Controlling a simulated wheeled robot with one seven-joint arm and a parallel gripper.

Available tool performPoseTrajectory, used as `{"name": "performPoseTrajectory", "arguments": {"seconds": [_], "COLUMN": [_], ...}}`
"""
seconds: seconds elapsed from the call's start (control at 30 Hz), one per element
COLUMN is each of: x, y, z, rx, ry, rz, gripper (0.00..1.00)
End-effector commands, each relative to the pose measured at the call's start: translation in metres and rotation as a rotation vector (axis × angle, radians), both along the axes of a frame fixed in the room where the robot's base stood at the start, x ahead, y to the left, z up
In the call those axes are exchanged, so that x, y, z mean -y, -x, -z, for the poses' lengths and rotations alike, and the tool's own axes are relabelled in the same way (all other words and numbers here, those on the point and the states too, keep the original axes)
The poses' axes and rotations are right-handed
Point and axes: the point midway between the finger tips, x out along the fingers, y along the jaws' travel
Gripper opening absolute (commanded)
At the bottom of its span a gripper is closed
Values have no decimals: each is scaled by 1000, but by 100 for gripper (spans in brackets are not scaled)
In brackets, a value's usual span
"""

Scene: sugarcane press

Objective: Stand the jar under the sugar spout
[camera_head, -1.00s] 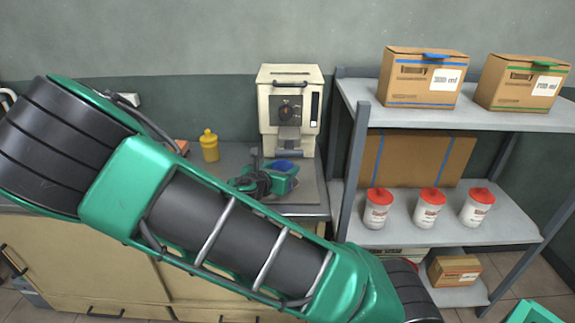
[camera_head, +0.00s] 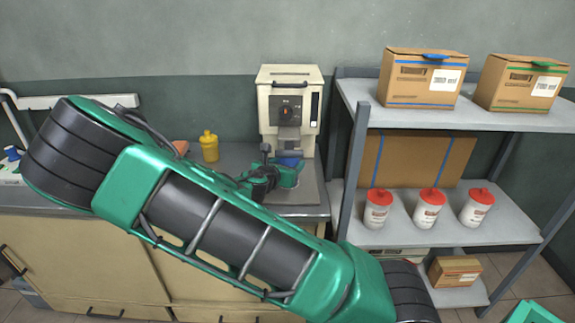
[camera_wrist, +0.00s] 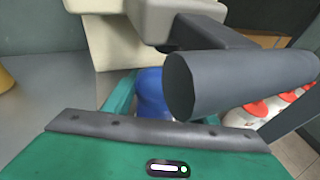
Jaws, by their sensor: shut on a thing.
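A blue jar (camera_head: 289,154) is held in my gripper (camera_head: 288,166), low at the front of the cream machine (camera_head: 271,115). In the wrist view the blue jar (camera_wrist: 150,92) sits between the green fingers, partly hidden by a dark grey cylindrical spout (camera_wrist: 195,88). The spout overlaps the jar's right side in that view. The jar's base and most of its body are hidden, so I cannot tell whether it touches the surface or stands fully beneath the spout.
The machine stands on a grey counter (camera_head: 235,158). A yellow bottle (camera_head: 209,147) stands left of it. To the right is a grey shelf unit (camera_head: 350,160) with cardboard boxes (camera_head: 422,78) above and red-lidded white jars (camera_head: 425,209) on the middle shelf.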

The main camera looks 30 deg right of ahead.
Motion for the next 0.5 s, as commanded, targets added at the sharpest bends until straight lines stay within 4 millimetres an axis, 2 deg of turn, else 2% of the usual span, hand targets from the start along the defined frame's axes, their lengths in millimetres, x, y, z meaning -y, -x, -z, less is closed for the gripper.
{"name": "performPoseTrajectory", "arguments": {"seconds": [0.03, 0.1, 0.5], "x": [0, 0, -5], "y": [0, 0, 2], "z": [1, 1, -2], "rx": [0, 0, -1], "ry": [0, 0, -1], "rz": [0, 0, -3], "gripper": [54, 71, 71]}}
